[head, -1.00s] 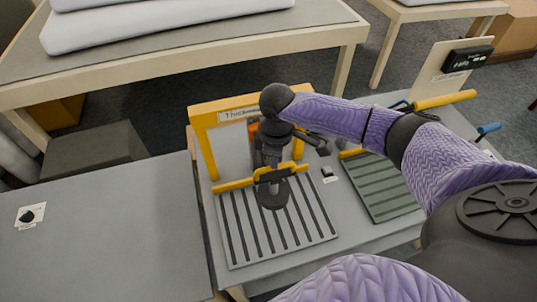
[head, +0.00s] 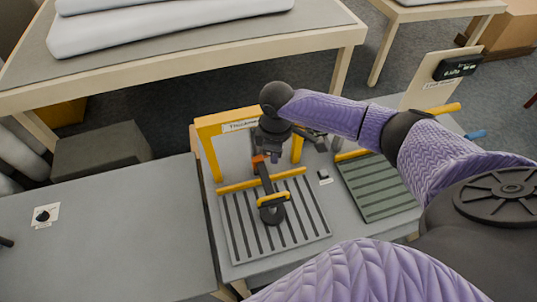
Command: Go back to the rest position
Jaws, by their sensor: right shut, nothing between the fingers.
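My right arm comes in from the right, its purple sleeve crossing the right worktable. My right gripper (head: 274,157) hangs below its dark wrist, at the yellow frame (head: 207,155) and behind the yellow-gripped handle (head: 273,199). It is shut and empty, apart from that handle in the picture. The handle sits on a dark lever with a round dark foot over the slatted grey plate (head: 240,225). Part of the frame and its label are hidden behind my wrist. My left gripper is not in view.
A green slatted plate (head: 378,190) and an upright board with a black display (head: 457,66) stand at the right. The left grey table (head: 110,220) is mostly bare, with a small black knob (head: 42,215). White rolls (head: 165,28) lie on the back table.

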